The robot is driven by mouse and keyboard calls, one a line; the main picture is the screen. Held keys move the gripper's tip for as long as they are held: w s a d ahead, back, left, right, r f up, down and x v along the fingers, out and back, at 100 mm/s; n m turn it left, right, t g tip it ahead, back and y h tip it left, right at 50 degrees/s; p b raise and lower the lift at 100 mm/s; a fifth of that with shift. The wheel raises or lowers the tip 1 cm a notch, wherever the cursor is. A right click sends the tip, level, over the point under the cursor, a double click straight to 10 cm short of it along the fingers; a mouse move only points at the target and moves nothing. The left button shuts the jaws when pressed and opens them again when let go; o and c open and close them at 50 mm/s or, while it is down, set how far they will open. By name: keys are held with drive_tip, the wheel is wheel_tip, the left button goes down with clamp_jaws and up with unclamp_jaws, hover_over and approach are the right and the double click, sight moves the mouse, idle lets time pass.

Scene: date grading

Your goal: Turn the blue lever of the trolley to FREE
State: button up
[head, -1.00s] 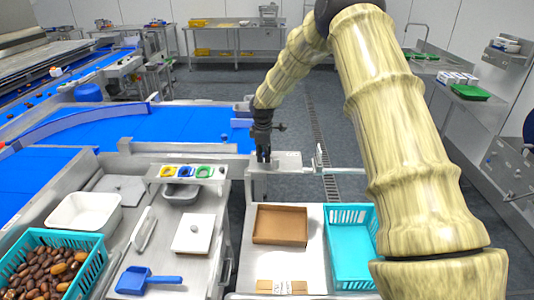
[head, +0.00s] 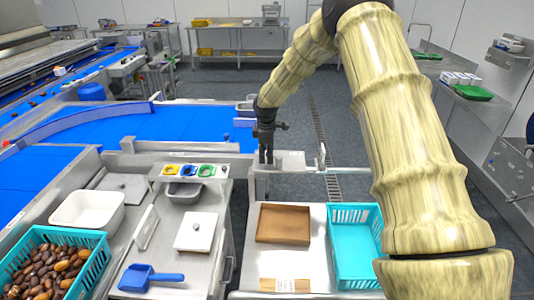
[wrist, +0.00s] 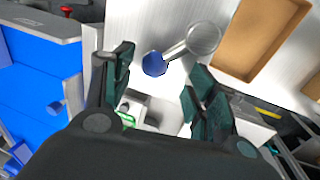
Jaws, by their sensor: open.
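The blue lever shows in the wrist view as a round blue knob (wrist: 153,64) on a short metal arm that runs up and right to a round grey pivot (wrist: 204,37). My gripper (wrist: 161,66) is open, with its dark green fingers on either side of the knob; nothing is held. Whether a finger touches the knob cannot be told. In the head view my gripper (head: 266,158) points down over the metal plate at the back of the trolley (head: 318,232). The lever cannot be made out there, and no FREE marking is readable.
A brown tray (head: 283,224) and a turquoise basket (head: 356,228) stand on the trolley. A blue conveyor (head: 180,122) lies behind. Open floor is to the right of the plate.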

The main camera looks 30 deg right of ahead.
sight(267, 166)
drive_tip(key=shift+w+d, duration=0.1)
drive_tip(key=shift+d, duration=0.05)
drive_tip(key=shift+r, duration=0.2)
wheel_tip(267, 166, up, 11)
drive_tip(key=s+a, duration=0.1)
drive_tip(key=s, duration=0.1)
drive_tip(key=shift+a+r, duration=0.15)
idle(0.5)
